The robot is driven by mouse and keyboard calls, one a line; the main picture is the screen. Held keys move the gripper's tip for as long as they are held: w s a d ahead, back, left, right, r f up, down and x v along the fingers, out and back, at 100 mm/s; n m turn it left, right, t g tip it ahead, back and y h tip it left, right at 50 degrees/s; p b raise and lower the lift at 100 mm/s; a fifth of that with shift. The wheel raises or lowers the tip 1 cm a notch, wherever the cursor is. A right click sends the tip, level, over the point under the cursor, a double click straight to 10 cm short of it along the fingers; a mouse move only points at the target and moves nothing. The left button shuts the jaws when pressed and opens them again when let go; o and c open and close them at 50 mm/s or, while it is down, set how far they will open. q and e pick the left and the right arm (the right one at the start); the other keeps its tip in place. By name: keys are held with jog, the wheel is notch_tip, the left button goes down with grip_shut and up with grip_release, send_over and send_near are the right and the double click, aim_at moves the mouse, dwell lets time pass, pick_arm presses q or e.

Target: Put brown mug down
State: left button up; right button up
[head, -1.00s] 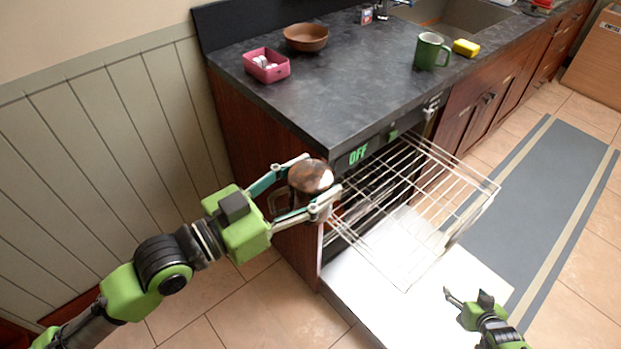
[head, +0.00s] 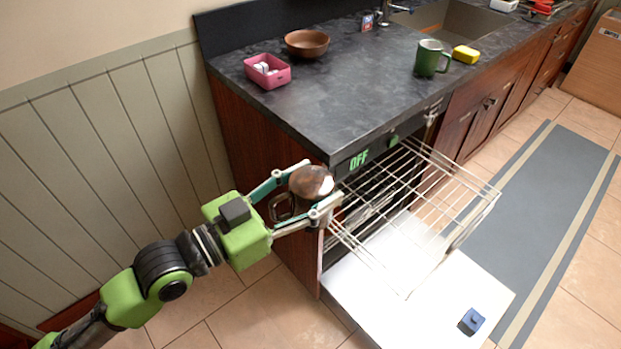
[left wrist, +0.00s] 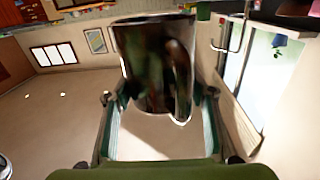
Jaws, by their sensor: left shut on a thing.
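The brown mug (head: 309,183), shiny and dark, is held in the air between the fingers of my left gripper (head: 321,182). It is just left of the dishwasher's pulled-out wire rack (head: 425,205), near the counter's front corner. Its handle points left toward my arm. The mug (left wrist: 150,65) also fills the middle of the left wrist view, with the handle toward the camera. Whether it is mouth up or mouth down is hard to tell. My right gripper is not in view.
The open white dishwasher door (head: 400,285) lies below the rack, with a small blue object (head: 471,321) on it. The rack looks empty. On the counter (head: 350,85) stand a pink box (head: 267,72), a brown bowl (head: 306,43), a green mug (head: 430,60) and a yellow sponge (head: 466,54).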

aim_at(301, 177)
pick_arm(q)
jog(key=shift+r, duration=0.1)
jog(key=shift+w+r+n+t+y, duration=0.1)
jog(key=shift+r+n+t+y, duration=0.2)
jog(key=shift+r, duration=0.25)
jog(key=shift+w+a+r+n+t+y, duration=0.35)
jog(key=shift+a+r+n+t+y, duration=0.3)
jog(key=shift+a+n+t+y, duration=0.25)
jog(key=s+a+f+n+t+y, duration=0.1)
jog(key=a+f+n+t+y, duration=0.1)
jog(key=a+f+n+y, duration=0.3)
jog(key=a+n+t+y, duration=0.1)
jog(key=a+y, duration=0.2)
jog(key=a, duration=0.5)
jog(key=s+a+f+n+t+y, duration=0.1)
jog(key=a+f+n+t+y, duration=0.1)
jog(key=a+f+n+y, duration=0.3)
jog(key=s+m, duration=0.2)
jog(key=s, duration=0.5)
notch_tip(301, 177, up, 10)
jog(key=p, duration=1.2)
jog(key=shift+a+f+h, duration=0.2)
jog(key=shift+a+h, duration=0.1)
jog(key=shift+a, duration=0.15)
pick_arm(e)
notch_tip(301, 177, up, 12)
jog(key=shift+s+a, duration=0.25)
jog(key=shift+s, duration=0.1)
